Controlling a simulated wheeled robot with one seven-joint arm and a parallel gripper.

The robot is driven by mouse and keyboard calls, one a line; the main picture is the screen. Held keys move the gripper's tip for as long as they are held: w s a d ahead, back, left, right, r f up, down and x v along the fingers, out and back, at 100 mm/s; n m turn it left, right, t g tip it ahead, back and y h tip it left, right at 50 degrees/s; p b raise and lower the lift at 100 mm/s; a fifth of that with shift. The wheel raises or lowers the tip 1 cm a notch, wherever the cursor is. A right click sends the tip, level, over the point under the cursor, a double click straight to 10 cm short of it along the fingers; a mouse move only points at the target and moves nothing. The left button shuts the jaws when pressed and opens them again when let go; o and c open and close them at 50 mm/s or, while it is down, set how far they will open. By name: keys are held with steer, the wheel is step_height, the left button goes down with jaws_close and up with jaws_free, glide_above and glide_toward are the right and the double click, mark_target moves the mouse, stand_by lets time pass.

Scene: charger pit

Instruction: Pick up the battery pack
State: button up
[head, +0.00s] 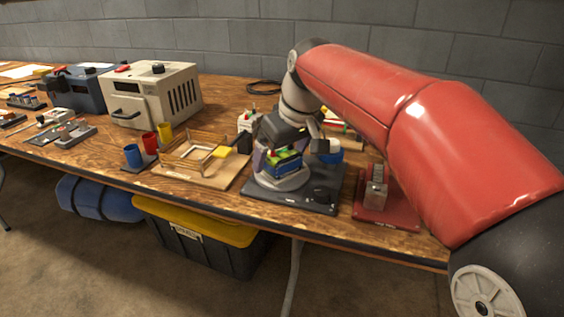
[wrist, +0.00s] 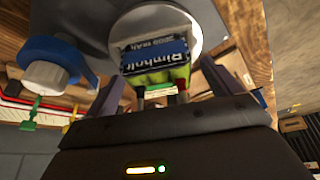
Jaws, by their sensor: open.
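The battery pack (head: 283,161) shows green and dark blue in the head view. It rests on the round grey dish (head: 283,182) of a dark charger base (head: 322,197). In the wrist view the battery pack (wrist: 155,57) has a dark blue label with white lettering and a bright green band, over the pale round dish (wrist: 200,30). My gripper (wrist: 162,85) is open, with one finger on each side of the pack. In the head view my gripper (head: 282,150) is low over the pack and partly covers it. I cannot tell whether the fingers touch it.
A red base with a metal block (head: 376,188) is to the right. A beige box (head: 150,92) stands farther left.

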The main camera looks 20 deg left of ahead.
mark_target(282, 151)
steer(key=shift+c, duration=0.4)
steer(key=c, duration=1.4)
steer(key=shift+r, duration=0.15)
step_height(282, 151, up, 20)
steer(key=p, duration=0.3)
steer(key=shift+a, duration=0.1)
